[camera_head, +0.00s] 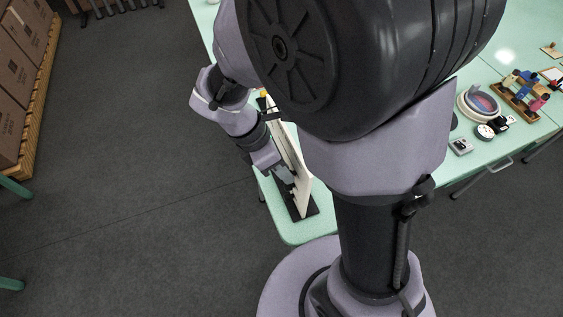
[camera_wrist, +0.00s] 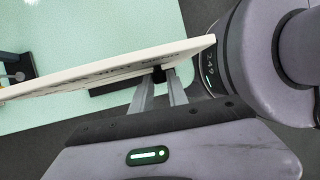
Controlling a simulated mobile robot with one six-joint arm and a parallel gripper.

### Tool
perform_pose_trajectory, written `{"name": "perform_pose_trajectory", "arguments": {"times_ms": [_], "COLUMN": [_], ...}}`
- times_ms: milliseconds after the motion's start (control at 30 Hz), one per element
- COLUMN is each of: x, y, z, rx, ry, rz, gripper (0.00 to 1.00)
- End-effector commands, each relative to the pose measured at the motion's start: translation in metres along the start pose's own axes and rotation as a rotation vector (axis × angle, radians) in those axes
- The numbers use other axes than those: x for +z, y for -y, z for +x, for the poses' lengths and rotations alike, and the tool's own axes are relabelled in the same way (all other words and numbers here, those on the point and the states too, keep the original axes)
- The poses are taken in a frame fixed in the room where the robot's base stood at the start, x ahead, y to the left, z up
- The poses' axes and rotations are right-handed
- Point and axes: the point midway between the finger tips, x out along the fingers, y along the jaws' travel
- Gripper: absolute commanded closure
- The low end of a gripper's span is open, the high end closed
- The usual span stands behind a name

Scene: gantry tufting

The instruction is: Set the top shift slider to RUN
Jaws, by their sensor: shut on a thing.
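The cream panel (camera_head: 299,184) stands on a black base (camera_head: 312,208) at the near left end of the green table, mostly behind my arm. My gripper (camera_wrist: 161,80) is shut on a small black slider knob (camera_wrist: 160,73) on the panel's face. The slider's marks and its setting cannot be made out. In the head view my gripper (camera_head: 285,174) is beside the panel's left face, its fingers hard to see.
The green table (camera_head: 290,228) has bare room around the panel's base. A round device (camera_head: 478,104), a small grey box (camera_head: 461,147) and a wooden rack (camera_head: 520,98) with coloured items stand at the right. Brown boxes (camera_head: 20,60) sit on a pallet at far left.

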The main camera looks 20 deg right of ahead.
Motion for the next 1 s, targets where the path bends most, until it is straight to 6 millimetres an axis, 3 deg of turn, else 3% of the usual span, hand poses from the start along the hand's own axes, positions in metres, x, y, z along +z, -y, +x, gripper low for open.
{"name": "perform_pose_trajectory", "arguments": {"times_ms": [367, 733, 1000], "x": [0.001, 0.005, 0.003], "y": [-0.003, -0.084, -0.104], "z": [-0.002, -0.020, -0.018], "rx": [-0.003, -0.003, 0.003], "ry": [0.000, 0.001, 0.001], "rz": [0.001, 0.000, 0.000], "gripper": [1.00, 1.00, 1.00]}}
